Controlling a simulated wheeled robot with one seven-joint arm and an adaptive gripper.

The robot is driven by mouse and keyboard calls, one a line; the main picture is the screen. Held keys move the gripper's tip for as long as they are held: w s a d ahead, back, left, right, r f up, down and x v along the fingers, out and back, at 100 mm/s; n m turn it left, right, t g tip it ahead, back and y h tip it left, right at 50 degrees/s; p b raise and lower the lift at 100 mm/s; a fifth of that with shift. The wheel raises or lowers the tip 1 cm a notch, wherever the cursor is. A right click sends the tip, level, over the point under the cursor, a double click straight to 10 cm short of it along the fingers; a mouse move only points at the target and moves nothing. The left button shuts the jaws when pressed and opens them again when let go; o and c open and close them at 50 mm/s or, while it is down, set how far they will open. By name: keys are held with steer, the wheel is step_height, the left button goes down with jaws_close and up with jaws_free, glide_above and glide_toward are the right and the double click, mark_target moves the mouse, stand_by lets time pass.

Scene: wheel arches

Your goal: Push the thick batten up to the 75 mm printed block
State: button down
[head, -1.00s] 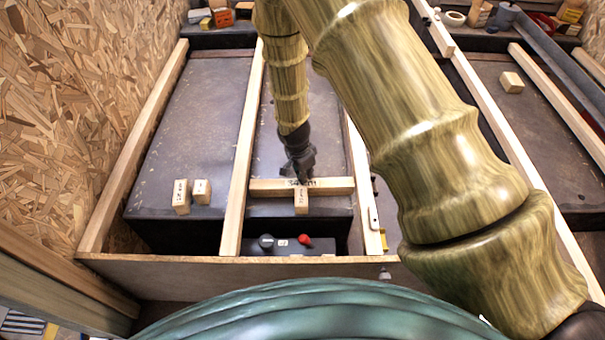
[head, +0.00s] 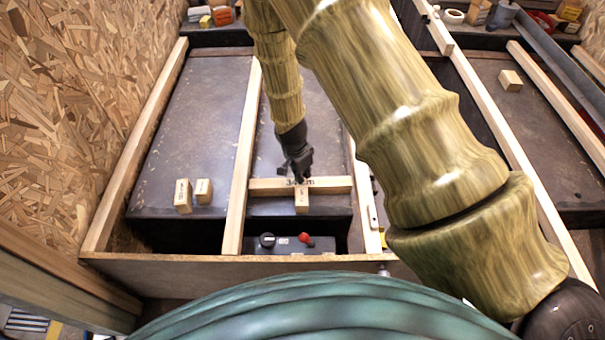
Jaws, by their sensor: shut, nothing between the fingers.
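A pale wooden batten (head: 332,185) lies crosswise between two long rails, with dark printing on it near its middle. I take it for the thick batten. A small printed block (head: 302,205) stands at its near side, end on, and seems to touch it; its lettering is too small to read. Two more printed blocks, a left one (head: 183,196) and a right one (head: 203,191), stand on the dark panel to the left. Which block is the 75 mm one I cannot tell. My gripper (head: 299,178) is shut and empty, pointing down at the batten's far side, hiding part of it.
A long rail (head: 243,160) borders the batten's left end, and another rail (head: 366,205) its right. In front are a gap and a dark box with a red knob (head: 305,238). A loose block (head: 510,80) lies far right. The dark panel behind the batten is clear.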

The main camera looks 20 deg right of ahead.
mark_target(283, 183)
step_height(283, 183, up, 11)
steer(key=a, duration=0.2)
steer(key=shift+s, duration=0.25)
steer(key=shift+f, duration=0.1)
steer(key=c, duration=1.6)
jaws_free()
steer(key=shift+a+f, duration=0.1)
steer(key=o, duration=0.4)
steer(key=shift+w+a+f+m, duration=0.15)
steer(key=shift+f+m, duration=0.1)
steer(key=shift+m, duration=0.15)
steer(key=o, duration=0.3)
steer(key=a+f+m, duration=0.1)
steer(key=m, duration=0.1)
steer(key=w+a+f+m+y, duration=0.1)
steer(key=f+m, duration=0.1)
steer(key=shift+w+a+f+m+y+b, duration=0.2)
steer(key=shift+a+m+y+b, duration=0.1)
steer(key=shift+a, duration=0.1)
steer(key=shift+w+a+f+m, duration=0.3)
steer(key=shift+a+f+m, duration=0.15)
steer(key=shift+m, duration=0.25)
step_height(283, 183, down, 11)
steer(key=shift+r+b, duration=0.1)
steer(key=shift+b, duration=1.1)
